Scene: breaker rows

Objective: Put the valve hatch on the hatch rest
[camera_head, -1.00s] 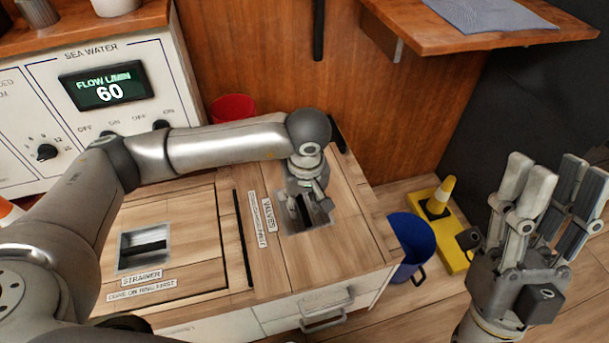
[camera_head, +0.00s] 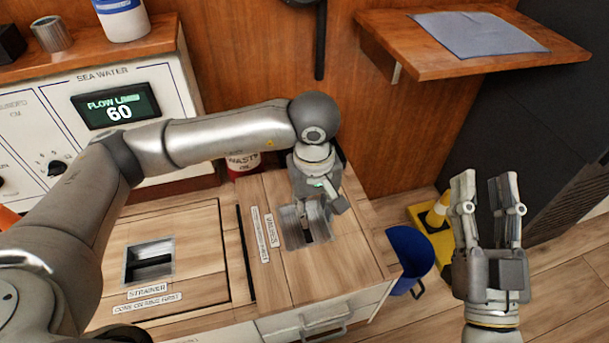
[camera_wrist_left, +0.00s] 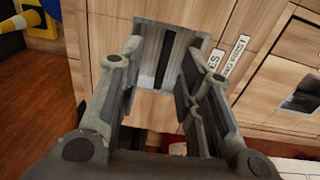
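The valve hatch (camera_head: 335,265) is a wooden panel labelled VALVES, lying flat in the cabinet top. It has a square metal recess with a dark slot and a bar. My left gripper (camera_head: 308,222) points down at this recess. In the left wrist view, the fingers of my left gripper (camera_wrist_left: 163,62) are apart on either side of the recess (camera_wrist_left: 150,50), with nothing clearly held. Whether the fingertips touch the bar I cannot tell. My right gripper (camera_head: 486,185) is open and empty at the right. A wooden shelf (camera_head: 440,62) carries a grey mat; no label marks it as the hatch rest.
The strainer hatch (camera_head: 205,235) lies left of the valve hatch. A blue bucket (camera_head: 410,260) stands on the floor beside the cabinet, near a yellow stand (camera_head: 432,220). A red and white waste container (camera_head: 243,163) is behind my left arm. A control panel is at the left.

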